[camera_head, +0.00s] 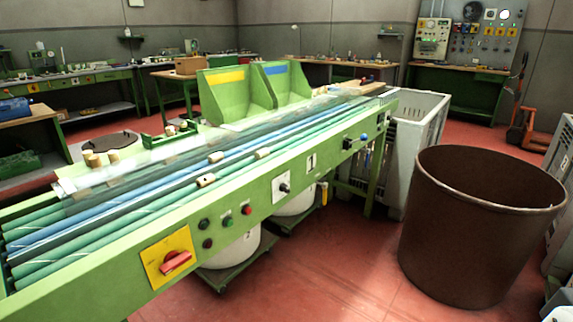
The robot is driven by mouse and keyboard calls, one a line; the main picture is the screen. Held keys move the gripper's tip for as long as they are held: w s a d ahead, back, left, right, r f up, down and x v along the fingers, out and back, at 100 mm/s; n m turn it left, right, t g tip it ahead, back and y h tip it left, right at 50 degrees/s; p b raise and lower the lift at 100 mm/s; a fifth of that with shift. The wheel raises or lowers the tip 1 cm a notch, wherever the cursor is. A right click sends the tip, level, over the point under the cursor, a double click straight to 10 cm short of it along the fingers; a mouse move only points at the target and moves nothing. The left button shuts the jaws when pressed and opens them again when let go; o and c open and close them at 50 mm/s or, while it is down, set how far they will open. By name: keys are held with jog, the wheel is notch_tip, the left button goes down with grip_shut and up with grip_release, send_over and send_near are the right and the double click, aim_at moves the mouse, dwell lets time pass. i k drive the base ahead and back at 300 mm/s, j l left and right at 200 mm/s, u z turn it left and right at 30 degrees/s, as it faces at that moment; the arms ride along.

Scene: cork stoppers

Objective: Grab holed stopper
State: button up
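Several small tan cork stoppers lie on the green sorting machine (230,215). One cork stopper (206,181) lies on the nearest rollers and shows a dark spot that may be a hole. A second stopper (262,153) lies farther right along the rollers, and a third stopper (215,157) lies behind the first. They are too small to tell surely which is holed. My gripper is not in view.
More corks (93,160) stand at the machine's left back edge. Two green bins, with a yellow label (226,78) and a blue label (275,70), stand at the back. A large brown barrel (470,235) and white crate (420,125) stand right. Red floor (330,270) is clear in front.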

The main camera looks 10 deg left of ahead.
aim_at(202, 181)
jog(key=u, duration=0.9)
jog(key=i+j+z, duration=0.1)
jog(key=i, duration=0.4)
jog(key=i+j, duration=0.35)
jog(key=i, duration=0.15)
jog(key=l+z, duration=0.05)
